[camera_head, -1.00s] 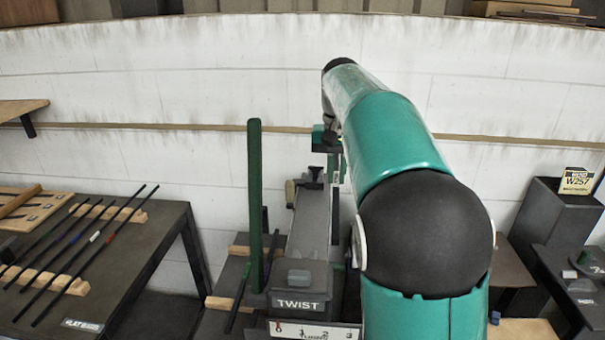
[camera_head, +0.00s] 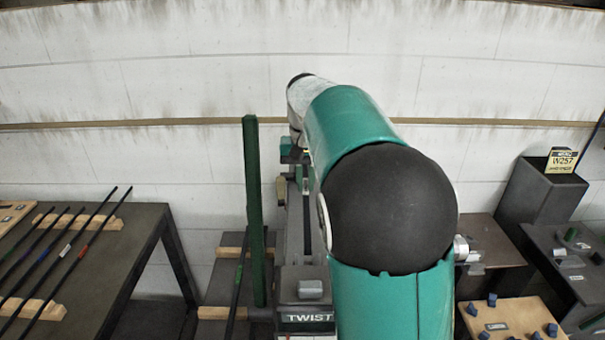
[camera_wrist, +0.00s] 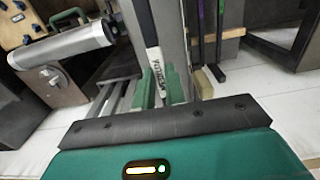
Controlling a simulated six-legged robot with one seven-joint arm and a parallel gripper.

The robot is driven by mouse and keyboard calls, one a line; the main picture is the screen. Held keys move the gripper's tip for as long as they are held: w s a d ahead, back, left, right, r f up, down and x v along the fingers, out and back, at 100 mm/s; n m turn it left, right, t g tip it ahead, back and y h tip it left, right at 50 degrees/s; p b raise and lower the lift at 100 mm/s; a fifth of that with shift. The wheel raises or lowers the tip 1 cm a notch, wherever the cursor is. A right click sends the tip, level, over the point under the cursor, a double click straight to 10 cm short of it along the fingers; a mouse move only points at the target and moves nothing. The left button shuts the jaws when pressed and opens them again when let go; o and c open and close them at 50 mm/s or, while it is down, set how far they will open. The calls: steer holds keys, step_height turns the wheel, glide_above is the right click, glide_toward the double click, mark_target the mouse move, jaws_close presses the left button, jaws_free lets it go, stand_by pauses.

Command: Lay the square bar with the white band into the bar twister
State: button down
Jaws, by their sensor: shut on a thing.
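My gripper (camera_wrist: 160,88) shows in the wrist view with its green fingers closed around a dark bar. The bar (camera_wrist: 143,25) carries a white band (camera_wrist: 153,62) with lettering, right by the fingers. In the head view my gripper (camera_head: 294,152) is over the far part of the bar twister (camera_head: 306,290), and my arm hides most of the bar. The twister has a "TWIST" label and a tall green post (camera_head: 252,215) at its left. The bar runs beside a long grey surface in the wrist view; I cannot tell whether it touches the twister.
A rack (camera_head: 230,312) left of the twister holds dark bars; purple (camera_wrist: 200,20) and green (camera_wrist: 221,12) bands show. The left table (camera_head: 125,235) holds several banded bars, one with a white band (camera_head: 65,250). A board of blue pegs (camera_head: 510,318) and a W257 box (camera_head: 562,160) stand right.

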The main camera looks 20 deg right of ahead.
mark_target(307, 187)
steer(key=shift+s+d+f, duration=0.1)
steer(key=shift+s+f, duration=0.15)
steer(key=shift+f, duration=0.35)
steer(key=shift+w+f, duration=0.15)
steer(key=shift+f, duration=2.2)
steer(key=c, duration=1.4)
jaws_free()
steer(key=shift+o, duration=0.2)
steer(key=shift+f, duration=0.1)
step_height(307, 187, up, 14)
steer(key=shift+f, duration=0.1)
